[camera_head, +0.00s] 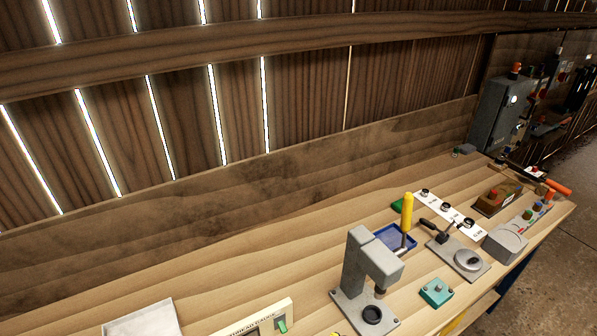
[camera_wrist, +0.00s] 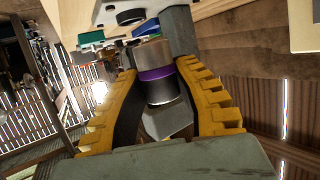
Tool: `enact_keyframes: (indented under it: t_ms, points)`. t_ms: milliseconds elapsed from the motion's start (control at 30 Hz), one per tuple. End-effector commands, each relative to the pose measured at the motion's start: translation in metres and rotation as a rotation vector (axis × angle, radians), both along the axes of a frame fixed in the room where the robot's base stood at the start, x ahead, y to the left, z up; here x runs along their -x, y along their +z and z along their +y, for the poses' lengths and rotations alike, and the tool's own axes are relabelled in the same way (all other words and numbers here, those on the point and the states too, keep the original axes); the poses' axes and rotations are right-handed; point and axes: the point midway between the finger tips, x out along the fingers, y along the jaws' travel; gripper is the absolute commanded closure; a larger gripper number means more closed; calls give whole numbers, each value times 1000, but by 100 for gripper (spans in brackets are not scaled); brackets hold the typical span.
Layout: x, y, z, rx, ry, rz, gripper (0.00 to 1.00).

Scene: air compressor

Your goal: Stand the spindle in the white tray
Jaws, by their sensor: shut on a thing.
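My gripper (camera_wrist: 158,70) shows only in the wrist view, its ridged yellow fingers closed on a short round piece, which I take to be the spindle (camera_wrist: 154,74). The spindle has a tan end, a purple band and a dark grey lower part. The white tray (camera_head: 142,320) lies at the bottom left of the head view, cut by the frame edge. The part of it in view looks empty. The spindle is not seen in the head view.
A grey press (camera_head: 368,265) stands on the wooden bench, with a blue tray (camera_head: 400,238) and a yellow-handled tool (camera_head: 407,212) behind it. A thread gauge board (camera_head: 262,322) is between tray and press. Fixtures crowd the right; bare wood lies behind the tray.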

Motion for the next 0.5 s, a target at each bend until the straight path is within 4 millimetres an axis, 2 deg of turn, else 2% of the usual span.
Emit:
enact_keyframes:
  t_ms: [33,200,500]
  points:
    - [-11,11,9,1,13,-7,100]
    - [-38,39,34,3,46,-7,100]
    - [-69,83,76,1,93,-5,100]
